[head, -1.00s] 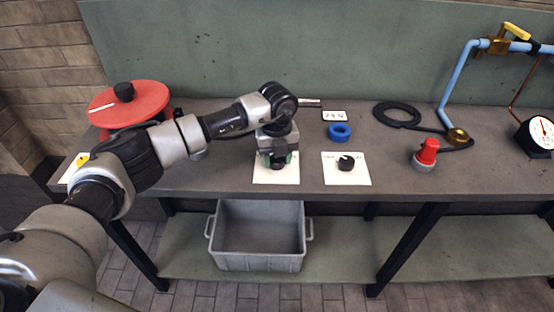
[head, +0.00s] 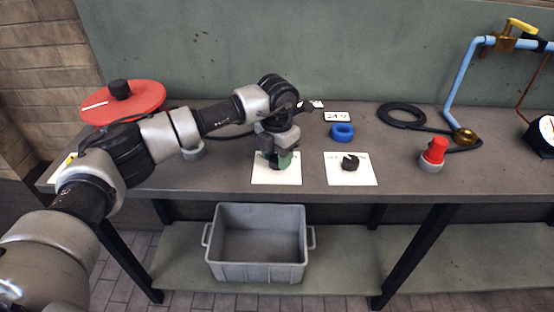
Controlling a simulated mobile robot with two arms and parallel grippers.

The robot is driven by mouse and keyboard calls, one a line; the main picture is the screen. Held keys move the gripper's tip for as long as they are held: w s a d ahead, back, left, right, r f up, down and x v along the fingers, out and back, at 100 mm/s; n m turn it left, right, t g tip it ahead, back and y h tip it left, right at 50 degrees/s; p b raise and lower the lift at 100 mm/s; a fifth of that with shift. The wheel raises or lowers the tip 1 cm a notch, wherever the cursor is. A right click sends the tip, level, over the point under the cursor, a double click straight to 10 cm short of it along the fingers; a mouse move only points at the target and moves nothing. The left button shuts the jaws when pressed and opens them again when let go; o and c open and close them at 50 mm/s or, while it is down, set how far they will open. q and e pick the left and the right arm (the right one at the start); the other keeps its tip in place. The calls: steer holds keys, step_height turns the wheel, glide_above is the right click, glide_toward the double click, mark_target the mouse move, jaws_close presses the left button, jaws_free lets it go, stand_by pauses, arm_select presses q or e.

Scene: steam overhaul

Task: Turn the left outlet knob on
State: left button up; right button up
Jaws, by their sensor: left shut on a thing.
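The left outlet knob stands on the left white plate (head: 266,179) on the bench; my gripper largely hides the knob, so its setting cannot be read. My left gripper (head: 281,160) points down over this plate and is shut on the knob. A green part shows at its fingers. The right white plate (head: 366,176) carries a black knob (head: 350,162), untouched and in plain view. My right gripper is not in view.
A blue ring (head: 342,132) and a small display (head: 337,117) lie behind the plates. A red-capped fitting (head: 435,151), black hose (head: 402,124) and blue pipe (head: 460,85) are at right. A red disc (head: 124,103) is at left. A grey bin (head: 258,272) sits below.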

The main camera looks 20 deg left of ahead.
mark_target(277, 158)
arm_select(q)
steer(key=shift+r+m+b, duration=0.1)
steer(key=shift+m+b, duration=0.45)
steer(key=shift+m, duration=1.05)
steer(key=o, duration=0.9)
step_height(277, 158, up, 11)
steer(key=shift+f+b, duration=0.1)
steer(key=shift+b, duration=0.25)
steer(key=shift+s+f, duration=0.1)
